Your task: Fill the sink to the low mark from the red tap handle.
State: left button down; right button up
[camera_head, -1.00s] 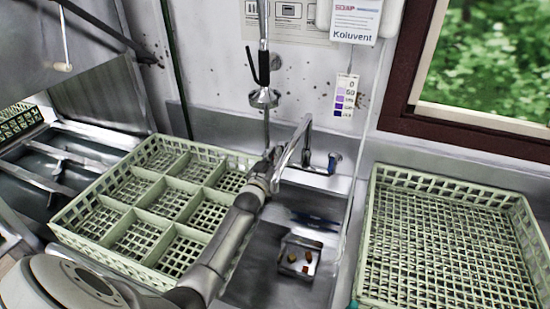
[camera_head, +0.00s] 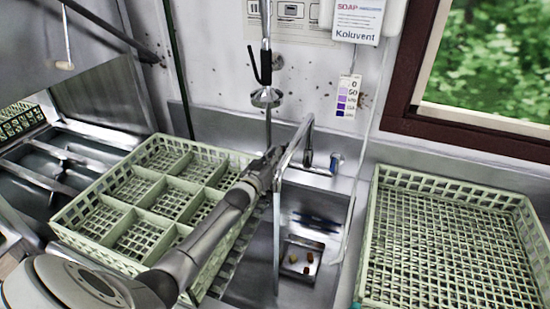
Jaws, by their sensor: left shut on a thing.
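My left gripper (camera_head: 268,166) reaches over the green divided rack to the left side of the tap and is shut there. The red tap handle is hidden behind its fingers. The blue tap handle (camera_head: 336,161) shows at the right of the tap base. The curved metal spout (camera_head: 297,143) stands over the steel sink (camera_head: 252,272). A thin, straight stream of water (camera_head: 277,240) falls from its end into the basin. A small square drain basket (camera_head: 302,259) with several brown and yellow scraps sits in the sink. I cannot make out a low mark or the water level.
A green divided rack (camera_head: 100,221) stands left of the sink, under my left arm. A flat green rack (camera_head: 372,235) stands at the right. A spray head (camera_head: 266,97) hangs above the tap. A wooden window frame is at upper right.

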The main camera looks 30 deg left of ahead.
pick_arm(q)
jog(key=shift+r, duration=0.15)
jog(key=c, duration=1.6)
grip_release()
jog(key=shift+o, duration=0.5)
jog(key=s, duration=0.4)
jog(key=s+d, duration=0.1)
jog(key=s, duration=0.7)
jog(key=shift+d, duration=0.15)
